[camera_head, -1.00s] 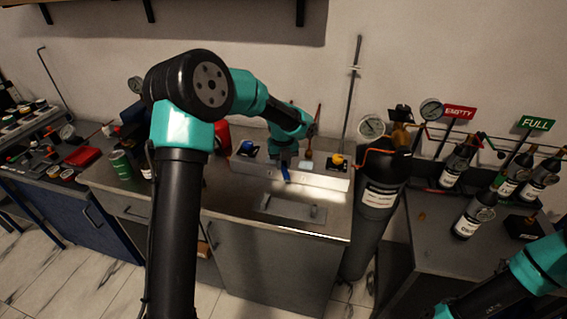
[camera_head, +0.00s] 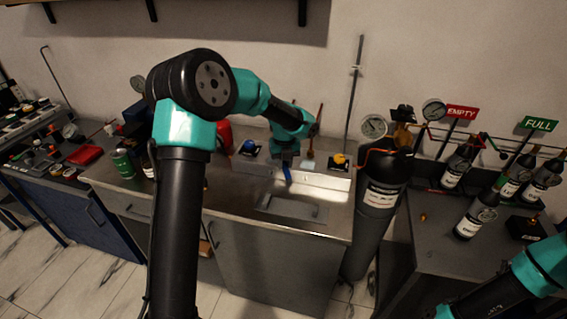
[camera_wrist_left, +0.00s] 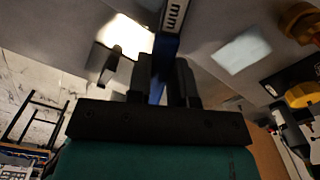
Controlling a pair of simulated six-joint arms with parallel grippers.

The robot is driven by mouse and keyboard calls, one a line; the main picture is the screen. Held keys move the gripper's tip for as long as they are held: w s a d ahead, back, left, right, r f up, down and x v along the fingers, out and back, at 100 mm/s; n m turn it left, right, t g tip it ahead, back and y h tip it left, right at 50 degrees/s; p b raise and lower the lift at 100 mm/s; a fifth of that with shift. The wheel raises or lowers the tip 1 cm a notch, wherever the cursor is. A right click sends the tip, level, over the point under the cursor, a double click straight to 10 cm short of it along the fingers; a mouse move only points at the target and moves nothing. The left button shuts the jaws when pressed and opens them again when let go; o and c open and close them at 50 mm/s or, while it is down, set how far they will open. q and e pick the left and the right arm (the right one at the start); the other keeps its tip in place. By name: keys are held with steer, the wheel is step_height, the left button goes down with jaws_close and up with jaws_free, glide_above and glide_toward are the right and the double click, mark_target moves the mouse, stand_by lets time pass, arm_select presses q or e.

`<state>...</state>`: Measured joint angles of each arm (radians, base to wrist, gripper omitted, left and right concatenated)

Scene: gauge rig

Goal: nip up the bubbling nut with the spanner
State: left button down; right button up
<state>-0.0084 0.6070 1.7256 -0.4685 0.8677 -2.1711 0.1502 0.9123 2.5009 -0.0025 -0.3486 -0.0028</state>
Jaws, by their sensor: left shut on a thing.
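My left gripper (camera_head: 285,163) reaches down over the steel bench and is shut on a blue tool (camera_head: 287,175), which looks like the spanner. In the left wrist view the blue bar (camera_wrist_left: 166,45), with white and black markings, sits between the fingers of my left gripper (camera_wrist_left: 163,80); its far end is out of frame. A tall dark gas cylinder (camera_head: 380,195) with a brass valve (camera_head: 402,115) and a gauge (camera_head: 373,126) stands right of the bench. I cannot make out which nut is bubbling. My right arm shows at the lower right, its gripper out of frame.
The bench (camera_head: 225,205) has a recessed plate (camera_head: 290,208) at its front. A blue knob (camera_head: 248,146) and a yellow knob (camera_head: 340,158) stand behind the gripper. Small bottles stand on the right bench, under EMPTY (camera_head: 462,112) and FULL (camera_head: 538,123) signs. A green can (camera_head: 123,163) stands left.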

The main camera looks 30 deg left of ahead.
arm_select(q)
steer(key=shift+w+d+n, duration=0.45)
steer(key=shift+n, duration=0.15)
stand_by(0.3)
steer(key=shift+s+d, duration=0.1)
steer(key=shift+d, duration=0.05)
steer(key=shift+s+d, duration=1.6)
steer(key=shift+s, duration=0.15)
steer(key=shift+r, duration=0.2)
stand_by(0.3)
steer(key=shift+r, duration=2.1)
